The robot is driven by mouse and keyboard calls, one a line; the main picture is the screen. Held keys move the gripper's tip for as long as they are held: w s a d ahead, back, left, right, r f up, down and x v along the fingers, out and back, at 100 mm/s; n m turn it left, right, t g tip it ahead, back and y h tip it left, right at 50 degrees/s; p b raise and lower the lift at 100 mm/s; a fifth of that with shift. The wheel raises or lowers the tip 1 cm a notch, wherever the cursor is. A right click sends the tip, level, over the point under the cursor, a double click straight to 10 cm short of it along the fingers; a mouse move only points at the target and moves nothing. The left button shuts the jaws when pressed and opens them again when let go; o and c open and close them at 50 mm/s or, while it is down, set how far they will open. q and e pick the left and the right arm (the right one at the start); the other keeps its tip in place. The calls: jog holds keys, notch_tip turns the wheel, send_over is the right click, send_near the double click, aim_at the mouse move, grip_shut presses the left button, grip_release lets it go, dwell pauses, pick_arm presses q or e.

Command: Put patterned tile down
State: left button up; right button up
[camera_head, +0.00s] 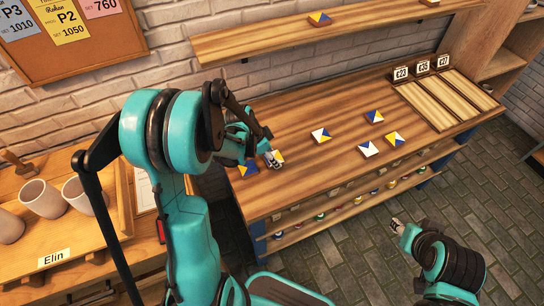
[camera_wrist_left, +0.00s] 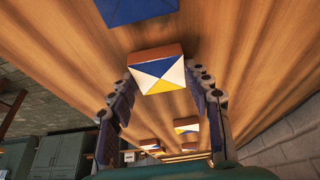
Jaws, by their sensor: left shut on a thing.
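My left gripper (camera_head: 273,159) is over the near left part of the wooden table (camera_head: 300,98). It is shut on a patterned tile (camera_wrist_left: 158,74) with blue, white and yellow triangles and a brown edge. The tile sits between both fingertips in the left wrist view; whether it touches the table I cannot tell. Another tile (camera_head: 248,168), blue and yellow, lies just left of this gripper; its blue face shows at the top of the left wrist view (camera_wrist_left: 135,10). My right gripper (camera_head: 397,226) is off the table's front, low at right, too small to read.
Several more tiles lie on the table, including a blue and white one (camera_head: 320,135) and a yellow and blue one (camera_head: 394,138). A slotted light board (camera_head: 428,107) with labels C23, C25 and C27 is at right. Cups (camera_head: 42,199) stand at left.

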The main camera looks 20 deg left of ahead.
pick_arm(q)
jog(key=shift+f, duration=0.2)
jog(key=o, duration=1.2)
jog(key=shift+r, duration=0.1)
jog(key=shift+r, duration=0.2)
jog(key=p+v, duration=0.4)
jog(key=v, duration=0.7)
jog(key=shift+s+d+r+n+t+y+p, duration=0.1)
jog(key=shift+s+d+r+n+t+y, duration=0.5)
jog(key=shift+s+d+r+n, duration=1.25)
jog(key=shift+s+d+r+n+t+y+p, duration=0.1)
jog(key=shift+s+d+r+n+t+y, duration=0.3)
jog(key=shift+s+d+r+n+t, duration=1.4)
jog(key=shift+s+d+r+n+g+y+p, duration=0.1)
jog(key=shift+s+d+r+n+g+y, duration=0.75)
jog(key=shift+s, duration=2)
